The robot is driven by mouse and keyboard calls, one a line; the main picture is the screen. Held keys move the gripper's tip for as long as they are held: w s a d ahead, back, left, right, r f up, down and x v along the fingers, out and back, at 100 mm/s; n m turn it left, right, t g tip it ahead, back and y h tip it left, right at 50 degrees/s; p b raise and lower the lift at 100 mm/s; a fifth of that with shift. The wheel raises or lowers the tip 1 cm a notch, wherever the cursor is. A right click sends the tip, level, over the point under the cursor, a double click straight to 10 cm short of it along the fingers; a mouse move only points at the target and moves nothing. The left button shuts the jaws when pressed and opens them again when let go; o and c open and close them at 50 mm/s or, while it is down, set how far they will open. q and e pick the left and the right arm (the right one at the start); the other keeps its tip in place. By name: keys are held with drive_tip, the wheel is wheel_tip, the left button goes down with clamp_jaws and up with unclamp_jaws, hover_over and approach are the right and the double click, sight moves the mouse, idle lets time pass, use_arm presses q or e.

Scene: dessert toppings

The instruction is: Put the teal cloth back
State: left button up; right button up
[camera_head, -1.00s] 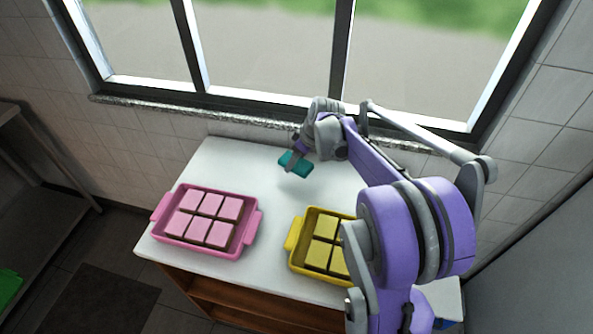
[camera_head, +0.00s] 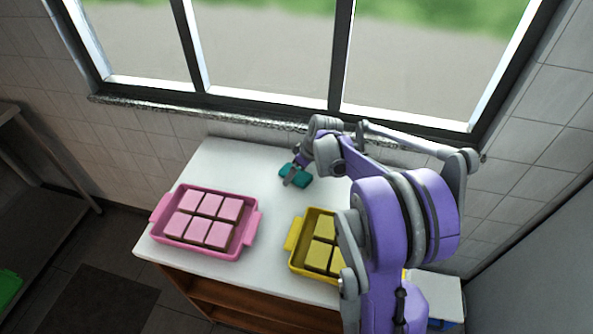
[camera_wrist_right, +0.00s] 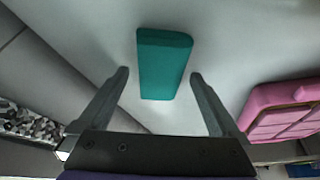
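The teal cloth (camera_wrist_right: 165,62) is a folded block on the white table (camera_head: 222,160), near its back edge. It also shows in the head view (camera_head: 299,176), partly hidden by my right gripper (camera_head: 290,177). In the right wrist view the fingers of my right gripper (camera_wrist_right: 158,77) are spread wide, with a gap on each side of the cloth. The cloth lies between and beyond the fingertips and appears to rest on the table. My left gripper is not in view.
A pink tray (camera_head: 160,214) with several pink-topped squares stands at the table's left. A yellow tray (camera_head: 292,241) with yellow-topped squares stands front right, partly hidden by my right arm. The window sill (camera_head: 200,111) and wall are behind the table. The table's back left is clear.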

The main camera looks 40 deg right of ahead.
drive_tip(key=v, duration=1.2)
drive_tip(key=shift+p, duration=0.45)
drive_tip(key=shift+r, duration=0.15)
